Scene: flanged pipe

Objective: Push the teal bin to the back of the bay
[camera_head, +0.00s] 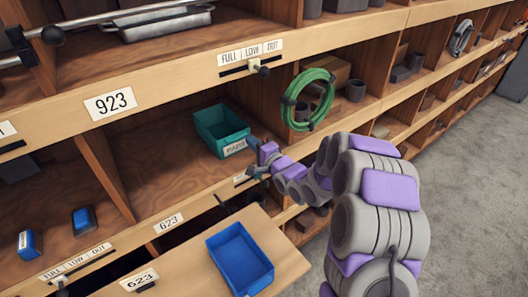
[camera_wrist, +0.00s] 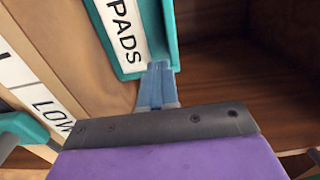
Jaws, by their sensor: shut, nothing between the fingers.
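My gripper (camera_head: 253,143) is at the bin's front right corner in the head view. In the wrist view its blue fingers (camera_wrist: 159,68) are together, with tips at the bin's lower front edge. I cannot tell whether they touch it.
A green hose coil (camera_head: 331,97) hangs right of the divider. A pulled-out board (camera_head: 185,272) with a blue bin (camera_head: 240,259) juts out below. Small blue boxes (camera_head: 84,221) stand at left.

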